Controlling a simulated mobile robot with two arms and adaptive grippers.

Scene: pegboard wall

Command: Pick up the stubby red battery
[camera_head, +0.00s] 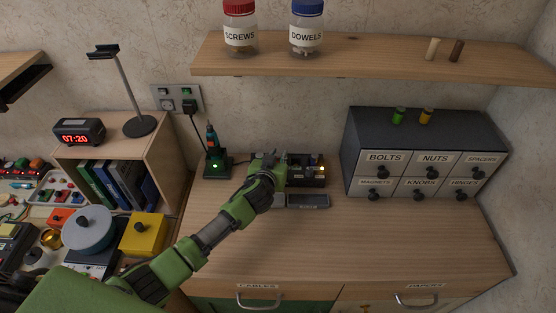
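I cannot make out a red battery in the head view. My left gripper (268,165) is over the back of the wooden worktop (350,243), beside a dark box-like device (308,182) with small lights. The gripper points away from me and its own wrist hides the fingers, so I cannot see whether it is open, shut or holding something. It covers the left part of the device. My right gripper is not in view.
A grey tray (307,201) lies in front of the device. A screwdriver-like tool (212,150) stands left of it. A shelf (370,54) with jars (240,30) overhangs the worktop. The left side is crowded, with a yellow box (143,235). The right front worktop is clear.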

